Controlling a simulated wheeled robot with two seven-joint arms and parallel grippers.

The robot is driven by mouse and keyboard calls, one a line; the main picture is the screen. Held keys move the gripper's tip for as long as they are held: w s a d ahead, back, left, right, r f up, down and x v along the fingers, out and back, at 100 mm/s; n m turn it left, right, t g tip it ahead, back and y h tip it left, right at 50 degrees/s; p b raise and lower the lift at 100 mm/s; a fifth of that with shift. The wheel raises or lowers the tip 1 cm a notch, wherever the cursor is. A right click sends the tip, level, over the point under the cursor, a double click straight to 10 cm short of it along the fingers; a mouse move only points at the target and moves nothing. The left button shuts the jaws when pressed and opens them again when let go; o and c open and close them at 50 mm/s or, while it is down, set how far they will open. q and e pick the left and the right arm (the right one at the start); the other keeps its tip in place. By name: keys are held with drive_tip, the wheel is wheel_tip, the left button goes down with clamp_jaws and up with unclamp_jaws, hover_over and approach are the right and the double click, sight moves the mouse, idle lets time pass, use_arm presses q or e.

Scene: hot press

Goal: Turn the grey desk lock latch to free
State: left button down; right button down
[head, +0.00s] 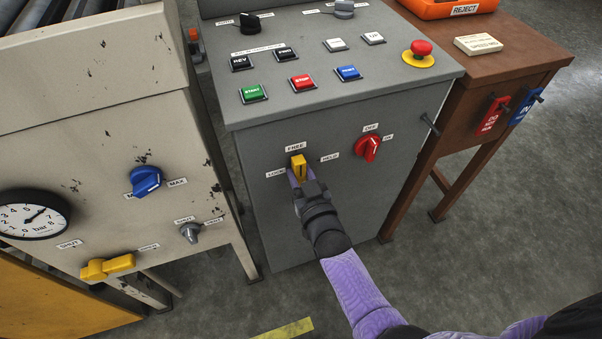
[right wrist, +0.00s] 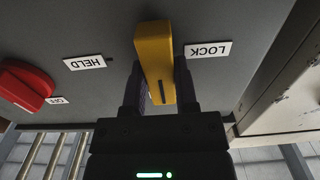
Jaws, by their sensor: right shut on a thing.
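The lock latch is a yellow lever (head: 299,164) on the front of the grey desk (head: 270,215). In the head view it stands nearly upright, its upper end just under the FREE label (head: 296,147). The LOCK label (head: 276,174) is to its left and the HELD label (head: 330,157) to its right. My right gripper (head: 300,178) is shut on the latch. The right wrist view, upside down, shows the yellow latch (right wrist: 154,50) between the two fingers (right wrist: 160,88), its dark mark toward the gripper body; the FREE label is hidden there. My left gripper is not in view.
A red OFF/ON knob (head: 368,148) is right of the latch, and a dark peg (head: 430,124) sticks out at the desk's right edge. Buttons and an emergency stop (head: 419,52) are on top. A cream machine (head: 100,130) with a blue knob (head: 145,181) stands left.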

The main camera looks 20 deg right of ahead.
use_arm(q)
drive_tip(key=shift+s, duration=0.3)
use_arm(e)
drive_tip(key=shift+c, duration=1.9)
unclamp_jaws()
drive_tip(key=shift+s, duration=0.25)
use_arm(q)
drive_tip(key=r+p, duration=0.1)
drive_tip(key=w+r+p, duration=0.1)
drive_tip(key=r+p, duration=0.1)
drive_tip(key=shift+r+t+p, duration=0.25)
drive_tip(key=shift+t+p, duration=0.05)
use_arm(e)
drive_tip(key=s, duration=0.9)
drive_tip(key=shift+s+d, duration=0.15)
drive_tip(key=shift+s, duration=0.1)
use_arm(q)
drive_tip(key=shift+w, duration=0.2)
